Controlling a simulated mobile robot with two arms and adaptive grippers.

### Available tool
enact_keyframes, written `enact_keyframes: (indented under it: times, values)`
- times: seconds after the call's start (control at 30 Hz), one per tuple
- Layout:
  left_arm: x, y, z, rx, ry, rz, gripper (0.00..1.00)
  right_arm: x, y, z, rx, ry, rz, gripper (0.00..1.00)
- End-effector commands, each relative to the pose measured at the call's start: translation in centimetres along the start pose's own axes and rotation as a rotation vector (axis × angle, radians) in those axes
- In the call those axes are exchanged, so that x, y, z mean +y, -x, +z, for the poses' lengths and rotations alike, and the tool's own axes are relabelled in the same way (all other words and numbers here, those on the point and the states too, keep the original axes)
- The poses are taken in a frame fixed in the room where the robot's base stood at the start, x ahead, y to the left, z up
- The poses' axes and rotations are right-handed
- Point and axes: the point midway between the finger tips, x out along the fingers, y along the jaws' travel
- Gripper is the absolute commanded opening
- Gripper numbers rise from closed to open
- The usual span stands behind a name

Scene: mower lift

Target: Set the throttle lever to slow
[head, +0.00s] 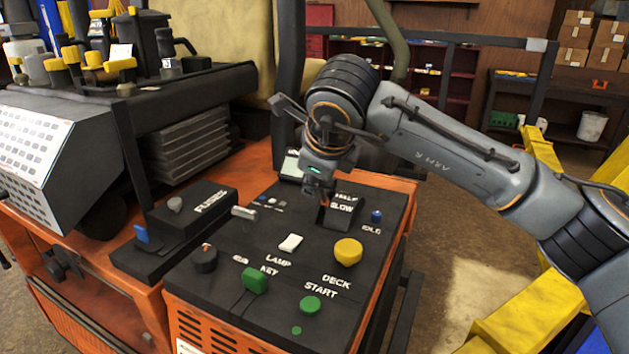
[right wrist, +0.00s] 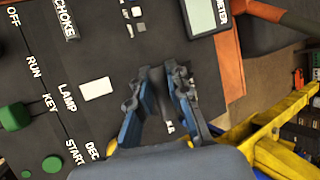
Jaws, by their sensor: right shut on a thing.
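The throttle block (head: 348,219) is a black raised piece on the control panel (head: 218,271), with white lettering that reads SLOW and, partly hidden, HALF. My right gripper (head: 324,198) reaches down to this block from above, at its left side. In the right wrist view its two blue-padded fingers (right wrist: 164,76) are closed in on the throttle lever, which is mostly hidden between and behind them. The lever's exact position against the labels cannot be read. My left gripper is not in view.
Close by on the panel are a yellow deck knob (head: 348,251), a blue idle knob (head: 377,216), a white lamp switch (head: 291,242), a green key (head: 256,280) and a green start button (head: 310,305). A small display (right wrist: 207,14) sits beyond the gripper. Yellow lift rails (head: 490,325) stand at the right.

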Motion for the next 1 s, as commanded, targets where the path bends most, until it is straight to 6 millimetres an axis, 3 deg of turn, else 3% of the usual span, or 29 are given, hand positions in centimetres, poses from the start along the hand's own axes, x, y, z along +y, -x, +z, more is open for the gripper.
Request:
enact_keyframes:
  times: [0.13,0.17,0.27,0.3,0.67,0.77,1.0]
  values:
    - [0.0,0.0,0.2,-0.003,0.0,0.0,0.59,0.3,-0.1,0.0,0.003,0.005,0.008,0.0]
    - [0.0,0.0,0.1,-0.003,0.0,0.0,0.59,0.3,-0.1,0.0,0.003,0.005,0.008,0.19]
    - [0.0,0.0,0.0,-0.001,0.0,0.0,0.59,0.3,-0.2,0.0,0.003,0.005,0.008,0.39]
    - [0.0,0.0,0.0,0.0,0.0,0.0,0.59,0.3,-0.2,0.0,0.003,0.004,0.007,0.41]
    - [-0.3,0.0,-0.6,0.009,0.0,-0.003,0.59,0.1,0.5,0.0,0.001,0.002,0.003,0.41]
    - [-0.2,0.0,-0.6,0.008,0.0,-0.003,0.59,0.0,1.7,0.1,-0.001,0.002,0.001,0.41]
    - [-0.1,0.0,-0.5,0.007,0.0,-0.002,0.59,0.1,6.9,0.1,0.0,0.003,0.001,0.41]
